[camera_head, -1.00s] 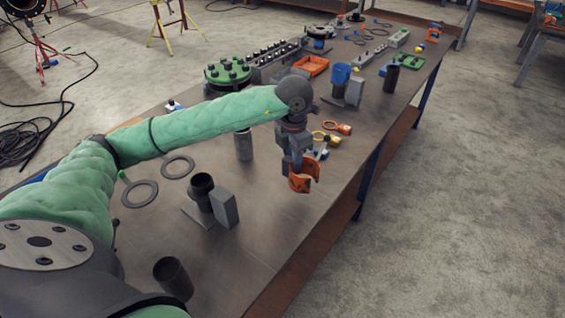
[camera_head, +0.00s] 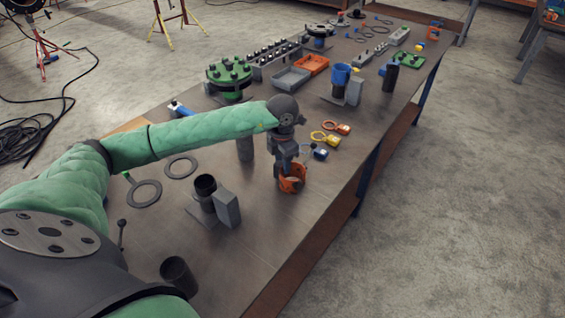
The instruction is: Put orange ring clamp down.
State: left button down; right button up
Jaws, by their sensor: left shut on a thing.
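The orange ring clamp (camera_head: 293,179) is at the lower end of my left gripper (camera_head: 288,167), near the right edge of the long work table (camera_head: 262,222). My left gripper points down and is shut on the clamp, hiding part of it. The clamp is low over the table top; I cannot tell whether it touches the surface. My right gripper is not in view.
Yellow and orange ring tags (camera_head: 326,138) lie just behind the clamp. A dark pipe piece with a grey block (camera_head: 227,207) stands to its left. Flat rings (camera_head: 146,193) lie further left. The table is bare in front of the clamp.

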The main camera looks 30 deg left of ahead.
pick_arm(q)
jog(key=shift+f, duration=0.55)
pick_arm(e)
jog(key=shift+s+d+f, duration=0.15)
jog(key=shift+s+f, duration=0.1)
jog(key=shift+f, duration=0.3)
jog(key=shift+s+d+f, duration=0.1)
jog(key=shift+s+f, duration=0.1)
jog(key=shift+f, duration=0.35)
pick_arm(q)
jog(key=shift+f, duration=0.1)
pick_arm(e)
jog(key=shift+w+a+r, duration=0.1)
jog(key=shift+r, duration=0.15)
pick_arm(q)
jog(key=c, duration=1.1)
grip_release()
jog(key=shift+o, duration=0.2)
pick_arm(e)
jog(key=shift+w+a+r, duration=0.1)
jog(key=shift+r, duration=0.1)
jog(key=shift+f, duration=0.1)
